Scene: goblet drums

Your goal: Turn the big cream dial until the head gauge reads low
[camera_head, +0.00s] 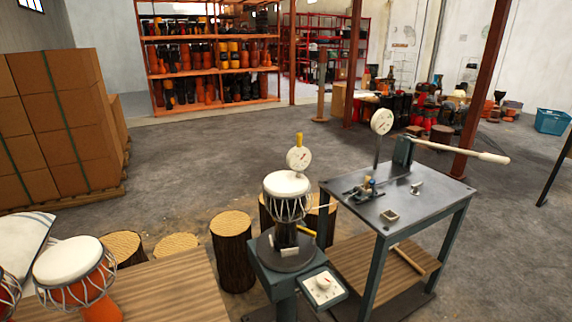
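A cream dial (323,284) sits on a pale square panel at the front of the grey-green drum stand (272,280). A goblet drum (287,186) with a white head and cord lacing stands upright on the stand's round dark plate. A round white gauge (299,158) with a reddish needle stands just above and behind the drum head; its reading is too small to tell. A second white gauge (382,122) stands on a post on the metal table. Neither of my grippers is in view.
The metal table (440,201) with a long-handled lever press (404,151) stands right of the drum stand. Log stumps (232,250) and orange drums (90,283) on a wooden surface lie to the left. Stacked cartons (60,120) stand far left. Open floor lies behind.

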